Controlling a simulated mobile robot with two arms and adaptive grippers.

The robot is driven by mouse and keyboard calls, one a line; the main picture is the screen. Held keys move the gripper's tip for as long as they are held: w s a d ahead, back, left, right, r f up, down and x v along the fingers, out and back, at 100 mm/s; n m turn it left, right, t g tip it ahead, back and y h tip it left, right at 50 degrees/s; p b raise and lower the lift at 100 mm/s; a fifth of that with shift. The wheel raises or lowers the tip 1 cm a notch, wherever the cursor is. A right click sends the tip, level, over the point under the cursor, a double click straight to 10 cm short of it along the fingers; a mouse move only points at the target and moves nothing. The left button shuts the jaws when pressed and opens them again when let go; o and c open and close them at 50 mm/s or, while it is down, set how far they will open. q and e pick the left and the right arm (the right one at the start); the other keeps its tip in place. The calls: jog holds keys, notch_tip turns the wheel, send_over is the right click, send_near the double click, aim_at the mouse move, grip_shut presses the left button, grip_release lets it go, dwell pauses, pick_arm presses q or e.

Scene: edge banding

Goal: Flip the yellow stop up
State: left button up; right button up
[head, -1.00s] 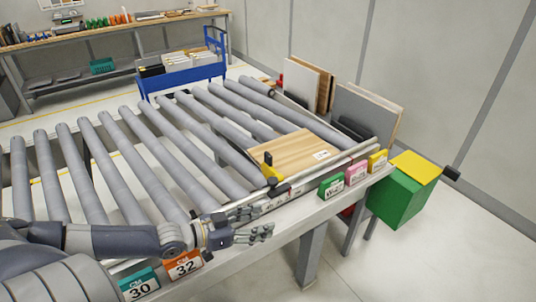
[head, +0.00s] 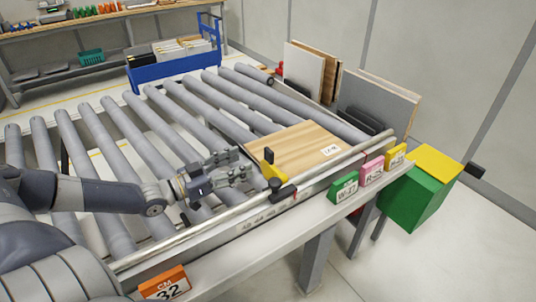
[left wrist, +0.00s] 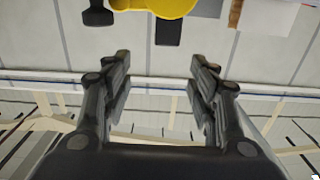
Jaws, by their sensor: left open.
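The yellow stop (head: 269,173) is on the front rail of the roller conveyor, at the near left corner of a wood-grain panel (head: 300,147). It has a black knob on top and a dark lower piece with a red end on the rail. My left gripper (head: 250,172) is open and empty, just left of the stop over the rollers, fingers pointing at it. I cannot tell if they touch it. In the left wrist view, a yellow part (left wrist: 165,7) shows at the top edge, beyond the open fingers (left wrist: 162,62). My right gripper is not in view.
The steel front rail (head: 210,220) runs below my left gripper. Green (head: 343,187), pink (head: 371,171) and yellow (head: 396,156) label cards stand on the ledge. Upright boards (head: 375,103) stand behind the panel. Bare rollers (head: 110,145) lie to the left.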

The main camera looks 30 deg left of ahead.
aim_at(267, 152)
pick_arm(q)
jog(key=w+b, duration=0.1)
jog(key=w, duration=0.1)
jog(key=w+d+f+b, duration=0.1)
jog(key=w, duration=0.1)
jog(key=w+b, duration=0.1)
jog(key=w, duration=0.1)
jog(key=shift+w+d+f, duration=0.15)
jog(key=shift+d+f, duration=0.05)
jog(key=shift+x, duration=1.1)
jog(key=shift+w+d, duration=0.3)
jog(key=shift+w, duration=0.4)
jog(key=shift+w+d, duration=0.3)
jog(key=shift+w, duration=0.3)
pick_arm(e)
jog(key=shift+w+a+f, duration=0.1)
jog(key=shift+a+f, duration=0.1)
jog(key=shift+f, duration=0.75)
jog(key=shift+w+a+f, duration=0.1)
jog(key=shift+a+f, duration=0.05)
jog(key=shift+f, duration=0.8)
pick_arm(q)
grip_shut()
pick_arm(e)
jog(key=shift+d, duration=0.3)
